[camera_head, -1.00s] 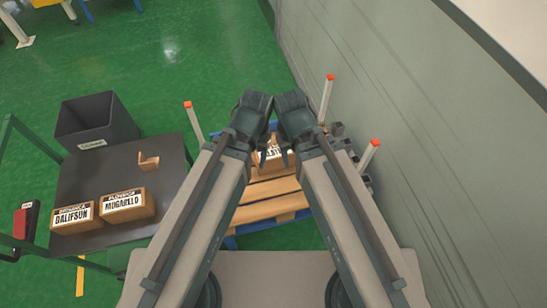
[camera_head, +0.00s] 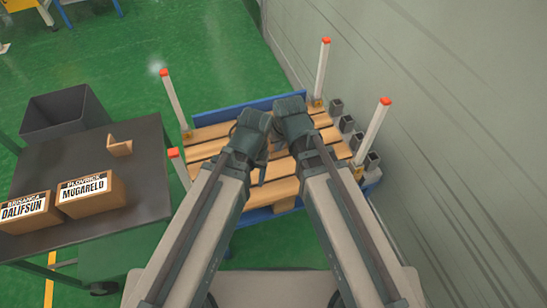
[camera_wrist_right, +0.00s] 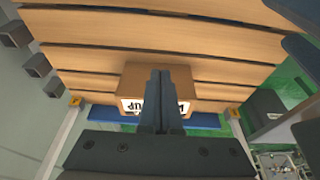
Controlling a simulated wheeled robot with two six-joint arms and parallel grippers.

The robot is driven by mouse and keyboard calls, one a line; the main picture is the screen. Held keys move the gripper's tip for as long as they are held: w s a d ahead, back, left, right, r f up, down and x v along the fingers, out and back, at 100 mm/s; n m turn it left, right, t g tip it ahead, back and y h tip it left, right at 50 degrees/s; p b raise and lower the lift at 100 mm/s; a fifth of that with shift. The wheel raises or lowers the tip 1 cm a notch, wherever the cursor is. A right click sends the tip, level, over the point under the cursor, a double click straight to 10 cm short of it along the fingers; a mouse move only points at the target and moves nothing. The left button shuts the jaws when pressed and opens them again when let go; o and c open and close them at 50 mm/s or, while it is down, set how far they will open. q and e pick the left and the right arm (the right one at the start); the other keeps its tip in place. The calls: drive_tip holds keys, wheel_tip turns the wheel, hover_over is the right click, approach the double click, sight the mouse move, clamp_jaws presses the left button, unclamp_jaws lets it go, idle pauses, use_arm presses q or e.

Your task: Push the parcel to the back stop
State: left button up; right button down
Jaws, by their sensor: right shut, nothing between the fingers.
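The parcel (camera_wrist_right: 188,83) is a brown box with a white and black label. It lies on the slatted wooden pallet (camera_head: 215,133) and shows in the right wrist view; in the head view my grippers hide it. My right gripper (camera_wrist_right: 160,72) is shut and empty, its fingers in front of the parcel's label; whether they touch it I cannot tell. My left gripper (camera_head: 258,172) is beside the right one over the pallet, and its jaws are not clear. The back stop (camera_head: 225,113) is a blue board along the pallet's far edge.
White posts with red caps (camera_head: 325,42) stand at the pallet's corners. Grey blocks (camera_head: 347,124) line its right side by the wall (camera_head: 440,110).

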use_arm(q)
drive_tip(key=shift+f, duration=0.2)
use_arm(e)
drive_tip(key=shift+f, duration=0.15)
use_arm(q)
wheel_tip(320, 180, down, 10)
drive_tip(key=b, duration=1)
drive_tip(key=shift+a+f, duration=0.1)
drive_tip(key=shift+f, duration=0.05)
use_arm(e)
drive_tip(key=x, duration=1)
drive_tip(key=shift+w+f, duration=0.15)
drive_tip(key=shift+f, duration=0.2)
use_arm(q)
drive_tip(key=shift+r, duration=0.45)
use_arm(e)
drive_tip(key=w, duration=0.2)
drive_tip(key=w+a, duration=0.1)
drive_tip(key=shift+r, duration=0.4)
drive_tip(key=shift+w+a, duration=0.15)
drive_tip(key=shift+w, duration=0.25)
drive_tip(key=w+a, duration=0.1)
drive_tip(key=w, duration=0.3)
drive_tip(key=w+a, duration=0.2)
drive_tip(key=w, duration=0.3)
drive_tip(key=w+a, duration=0.1)
drive_tip(key=w, duration=0.4)
drive_tip(key=shift+a, duration=0.25)
drive_tip(key=shift+w, duration=0.1)
drive_tip(key=shift+r, duration=0.1)
